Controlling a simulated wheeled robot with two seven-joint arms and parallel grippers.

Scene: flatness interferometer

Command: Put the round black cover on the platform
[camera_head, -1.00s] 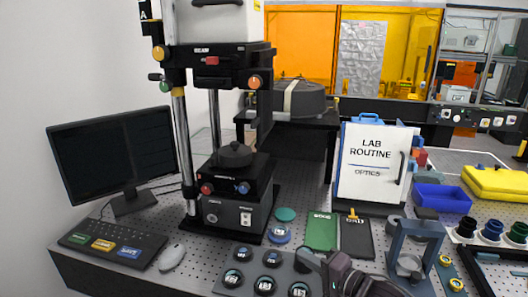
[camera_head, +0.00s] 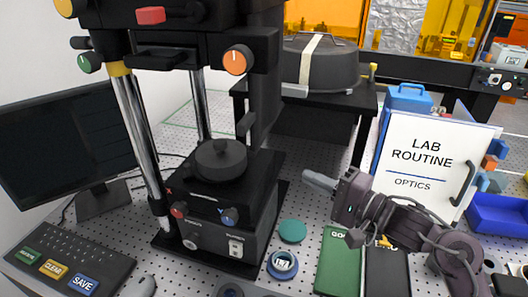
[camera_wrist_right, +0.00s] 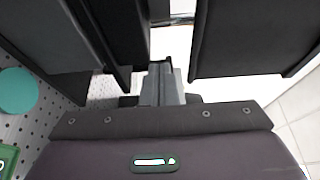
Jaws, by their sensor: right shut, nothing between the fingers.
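A round black cover (camera_head: 221,158) with a small knob on top sits on the black platform (camera_head: 240,190) of the interferometer, under its column. My right gripper (camera_head: 318,181) is shut and empty, to the right of the platform and apart from the cover, with its fingers pointing left towards the instrument. In the right wrist view its grey fingers (camera_wrist_right: 163,84) are together with nothing between them. The cover cannot be made out in that view. My left gripper is not in view.
A bigger dark round housing (camera_head: 319,62) with a pale strap stands on a black table behind. A LAB ROUTINE board (camera_head: 424,160) stands right of my arm. A teal disc (camera_head: 292,231), a blue ring (camera_head: 282,265) and a green booklet (camera_head: 338,262) lie in front.

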